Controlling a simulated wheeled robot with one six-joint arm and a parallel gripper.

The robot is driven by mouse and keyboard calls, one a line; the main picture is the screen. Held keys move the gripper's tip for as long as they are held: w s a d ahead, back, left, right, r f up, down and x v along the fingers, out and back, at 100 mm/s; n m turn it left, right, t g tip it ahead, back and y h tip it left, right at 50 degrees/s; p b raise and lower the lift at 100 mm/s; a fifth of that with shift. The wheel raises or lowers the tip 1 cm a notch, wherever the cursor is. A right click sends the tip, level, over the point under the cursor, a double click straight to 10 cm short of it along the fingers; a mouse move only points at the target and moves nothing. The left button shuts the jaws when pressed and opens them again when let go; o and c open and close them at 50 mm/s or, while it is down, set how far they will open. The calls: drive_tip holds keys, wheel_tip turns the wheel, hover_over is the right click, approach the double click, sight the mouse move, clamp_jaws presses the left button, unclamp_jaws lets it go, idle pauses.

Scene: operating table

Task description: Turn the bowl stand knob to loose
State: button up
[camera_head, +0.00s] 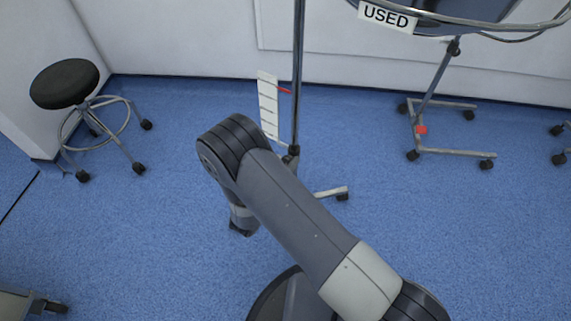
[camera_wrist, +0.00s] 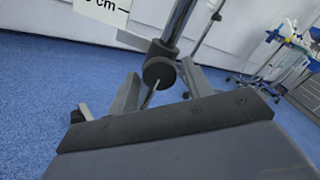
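A dark round knob (camera_wrist: 158,72) sits on a metal pole (camera_wrist: 180,22) in the wrist view. My gripper (camera_wrist: 159,70) is open, with one finger to the left of the knob and one to its right. Gaps show on both sides, and I see no clear contact. In the head view the pole (camera_head: 298,70) stands upright near the middle, with a dark collar or knob (camera_head: 293,150) low on it and a wheeled foot (camera_head: 331,192) below. The knob's turned position cannot be read. My arm hides part of the stand and most of the gripper in the head view.
A white marked card (camera_head: 268,105) hangs beside the pole. A black stool (camera_head: 65,83) stands at left. A wheeled stand (camera_head: 455,152) is at right. A metal hoop with a USED label (camera_head: 387,17) is at top right.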

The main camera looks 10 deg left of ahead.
drive_tip(key=shift+o, duration=0.6)
drive_tip(key=p+v, duration=0.2)
drive_tip(key=v, duration=0.9)
drive_tip(key=shift+w+d, duration=0.15)
drive_tip(key=shift+w, duration=0.05)
drive_tip(key=b+x, duration=0.2)
drive_tip(key=x, duration=0.8)
drive_tip(key=shift+w+d, duration=0.15)
drive_tip(key=shift+w, duration=0.2)
drive_tip(key=shift+s, duration=0.1)
